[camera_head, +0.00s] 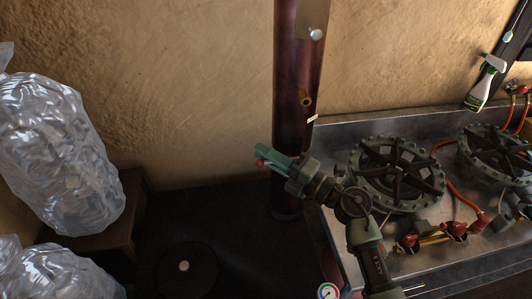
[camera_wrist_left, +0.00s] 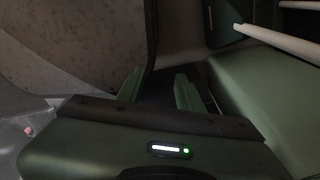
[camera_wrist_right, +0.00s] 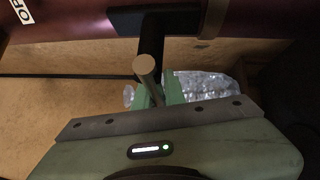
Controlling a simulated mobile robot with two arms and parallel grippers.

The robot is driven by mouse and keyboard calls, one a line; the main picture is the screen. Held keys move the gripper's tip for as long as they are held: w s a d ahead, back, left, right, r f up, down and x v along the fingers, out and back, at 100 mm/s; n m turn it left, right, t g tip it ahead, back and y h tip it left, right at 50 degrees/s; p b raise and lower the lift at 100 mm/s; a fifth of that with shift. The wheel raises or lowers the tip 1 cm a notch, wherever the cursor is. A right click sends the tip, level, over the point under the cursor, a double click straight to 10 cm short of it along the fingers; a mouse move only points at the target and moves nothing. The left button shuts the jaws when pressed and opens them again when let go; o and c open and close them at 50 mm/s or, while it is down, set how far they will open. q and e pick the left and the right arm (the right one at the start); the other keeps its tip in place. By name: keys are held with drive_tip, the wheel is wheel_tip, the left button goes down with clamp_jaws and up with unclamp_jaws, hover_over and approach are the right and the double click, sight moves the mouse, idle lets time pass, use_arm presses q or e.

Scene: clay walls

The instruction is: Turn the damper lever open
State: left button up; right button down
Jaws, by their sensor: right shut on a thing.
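The damper lever shows in the right wrist view as a dark rod with a brass-coloured handle (camera_wrist_right: 145,66), in front of the dark red flue pipe (camera_wrist_right: 95,20). My right gripper (camera_wrist_right: 158,92) is shut on the handle end. In the head view the pipe (camera_head: 298,60) stands upright against the wall, and my right gripper (camera_head: 264,157) is in front of its lower part; the lever is mostly hidden there. A label with "OP" visible (camera_wrist_right: 20,10) is on the pipe. My left gripper (camera_wrist_left: 158,90) is open and empty, fingers apart; it is outside the head view.
A metal counter (camera_head: 335,133) with round burners (camera_head: 397,173), red valves and orange hoses lies right of the pipe. Clear crumpled bags (camera_head: 60,150) fill the left side, one on a brown stand. Dark floor lies between.

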drive_tip(key=shift+r, duration=0.1)
idle(1.2)
drive_tip(key=shift+r+t, duration=0.15)
drive_tip(key=shift+t, duration=0.15)
drive_tip(key=shift+w+d+r+m+t+y+b, duration=0.1)
drive_tip(key=shift+d+r+m+t+y+b, duration=0.2)
drive_tip(key=shift+r+m+t+b, duration=0.75)
drive_tip(key=shift+d+r+m+t+y+b, duration=0.15)
drive_tip(key=shift+d+r+m+t+b, duration=0.4)
drive_tip(key=shift+m, duration=1)
drive_tip(key=shift+w+d+r+m+t+y+b, duration=0.1)
drive_tip(key=shift+r+m+t+y+b, duration=0.15)
drive_tip(key=shift+r+m+t+b, duration=0.65)
drive_tip(key=shift+f+m, duration=0.3)
drive_tip(key=shift+m, duration=0.1)
drive_tip(key=c, duration=1.5)
unclamp_jaws()
